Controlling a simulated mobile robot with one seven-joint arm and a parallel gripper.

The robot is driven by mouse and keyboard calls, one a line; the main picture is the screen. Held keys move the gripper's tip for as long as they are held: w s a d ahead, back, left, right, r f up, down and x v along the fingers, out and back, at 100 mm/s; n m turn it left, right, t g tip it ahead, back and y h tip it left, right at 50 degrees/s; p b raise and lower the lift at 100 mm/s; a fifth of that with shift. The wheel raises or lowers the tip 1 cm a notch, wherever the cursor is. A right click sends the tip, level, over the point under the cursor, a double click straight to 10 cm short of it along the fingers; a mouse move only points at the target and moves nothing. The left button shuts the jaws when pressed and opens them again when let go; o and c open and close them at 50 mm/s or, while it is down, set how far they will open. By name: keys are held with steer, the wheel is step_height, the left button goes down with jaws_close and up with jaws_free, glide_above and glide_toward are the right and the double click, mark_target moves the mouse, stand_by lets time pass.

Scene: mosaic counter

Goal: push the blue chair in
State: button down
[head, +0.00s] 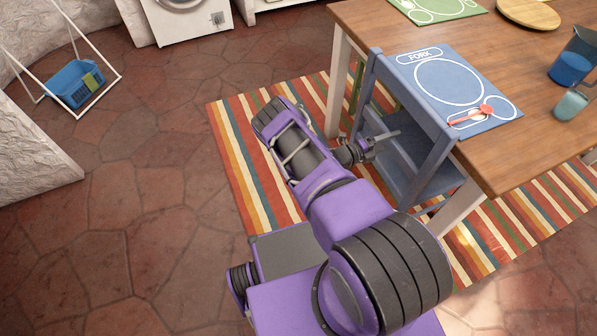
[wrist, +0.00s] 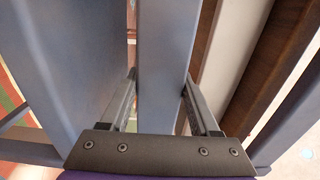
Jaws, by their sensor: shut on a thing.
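The blue chair (head: 412,98) stands at the near left side of the wooden table (head: 520,100), upright on a striped rug. Its back faces my arm, and its seat lies partly beneath the tabletop. My gripper (head: 384,140) reaches the chair's back from the left. In the wrist view my gripper (wrist: 160,88) has one finger on each side of an upright blue bar of the chair (wrist: 168,40) and is shut on it. The fingertips' exact contact is hard to see.
A blue place mat (head: 450,82) with a red-handled utensil (head: 478,114) lies on the table above the chair. A blue pitcher (head: 572,66) and a cup (head: 570,105) stand to the right. The striped rug (head: 240,140) and bare floor lie left of the chair.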

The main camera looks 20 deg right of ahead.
steer(key=shift+s+f, duration=0.2)
steer(key=shift+c, duration=2)
jaws_free()
steer(key=shift+o, duration=1.3)
steer(key=shift+r, duration=0.1)
steer(key=shift+o, duration=0.3)
steer(key=shift+w, duration=0.15)
steer(key=shift+r, duration=0.1)
steer(key=a, duration=1.2)
steer(key=shift+s, duration=0.4)
